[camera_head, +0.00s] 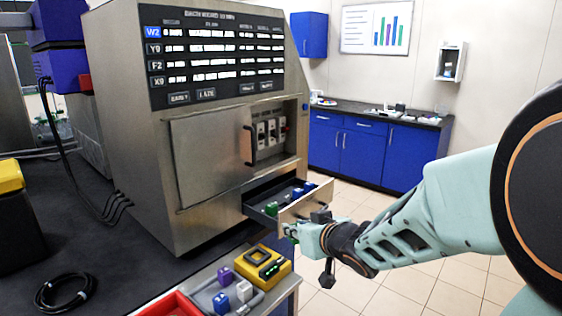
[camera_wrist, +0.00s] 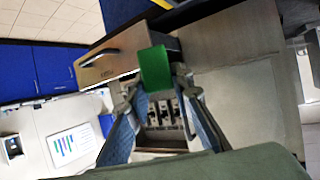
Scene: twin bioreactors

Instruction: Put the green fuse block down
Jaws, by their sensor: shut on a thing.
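The green fuse block (camera_wrist: 155,68) is between the fingertips of my gripper (camera_wrist: 157,92) in the wrist view, and the gripper is shut on it. In the head view my gripper (camera_head: 291,232) is just in front of the open drawer (camera_head: 303,207) of the large steel machine. The held block is small and hard to make out there. Another green block (camera_head: 271,208) lies inside the drawer, with blue blocks (camera_head: 297,193) beside it. The drawer front with its handle (camera_wrist: 99,58) also shows in the wrist view.
A grey tray (camera_head: 204,288) below holds a purple block (camera_head: 225,276), a blue block (camera_head: 221,302) and a white block (camera_head: 244,290). A yellow device (camera_head: 264,267) stands next to it, and a red bin (camera_head: 170,304) is at its left. The machine's panel opening (camera_head: 272,130) shows several fuse slots.

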